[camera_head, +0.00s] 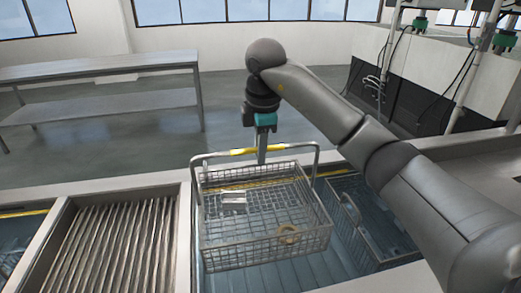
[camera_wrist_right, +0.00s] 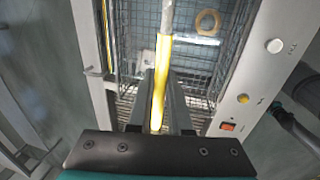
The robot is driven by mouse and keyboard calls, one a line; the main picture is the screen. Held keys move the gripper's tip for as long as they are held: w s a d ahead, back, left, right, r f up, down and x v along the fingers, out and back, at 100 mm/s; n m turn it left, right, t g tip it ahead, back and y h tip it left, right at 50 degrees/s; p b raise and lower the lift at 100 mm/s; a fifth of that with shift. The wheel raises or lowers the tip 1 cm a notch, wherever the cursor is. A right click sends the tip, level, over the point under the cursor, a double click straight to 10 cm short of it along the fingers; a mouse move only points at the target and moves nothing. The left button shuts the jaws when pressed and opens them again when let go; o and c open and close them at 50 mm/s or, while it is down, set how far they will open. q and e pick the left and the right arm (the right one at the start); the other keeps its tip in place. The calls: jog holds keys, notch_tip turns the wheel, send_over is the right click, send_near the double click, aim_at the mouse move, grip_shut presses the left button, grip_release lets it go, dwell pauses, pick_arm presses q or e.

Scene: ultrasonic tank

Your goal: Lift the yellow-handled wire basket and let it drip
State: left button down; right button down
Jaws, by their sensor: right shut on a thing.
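The wire basket (camera_head: 265,243) hangs over a tank of bluish liquid, its rim overlapping the tank's back edge in the head view. I cannot tell whether its bottom is clear of the liquid. Its handle stands up, with a yellow grip (camera_head: 243,152). My right gripper (camera_head: 262,156) points down and is shut on this grip; the wrist view shows the yellow grip (camera_wrist_right: 159,95) between the fingers (camera_wrist_right: 158,118). Inside the basket lie a small metal block (camera_head: 233,200) and a tan ring (camera_head: 288,234). My left gripper is not in view.
A ribbed metal rack (camera_head: 115,240) lies left of the tank. Another wire basket (camera_head: 372,232) sits lower in the bath at right. A metal table (camera_head: 100,72) stands behind, across open floor. The wrist view shows a panel with a white knob (camera_wrist_right: 274,46) and a red switch (camera_wrist_right: 228,127).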

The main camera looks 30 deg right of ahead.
jog(key=shift+r+p, duration=3.05)
jog(key=shift+r, duration=0.9)
